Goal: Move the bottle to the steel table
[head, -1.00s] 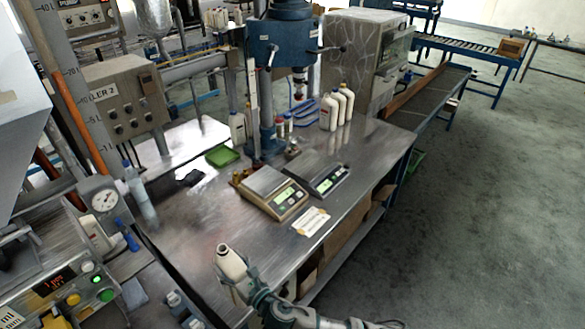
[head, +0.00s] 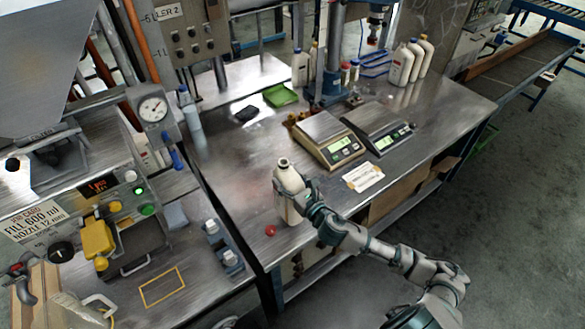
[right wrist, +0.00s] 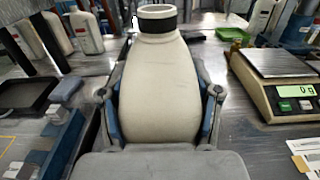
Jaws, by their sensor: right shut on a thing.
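A cream-white bottle (head: 288,187) with an open, dark-ringed neck is upright at the front-left part of the steel table (head: 235,165). My right gripper (head: 304,192) is shut on its body from the right. In the right wrist view the bottle (right wrist: 158,70) stands between the two fingers of the gripper (right wrist: 158,98), one on each side. I cannot tell whether its base touches the tabletop. My left gripper is not in view.
Two scales (head: 332,142) (head: 380,128) and a white label card (head: 363,176) lie right of the bottle. A small red cap (head: 270,230) lies near the front edge. White bottles (head: 402,65) and a green tray (head: 280,95) are further back. The filling machine (head: 125,215) stands at left.

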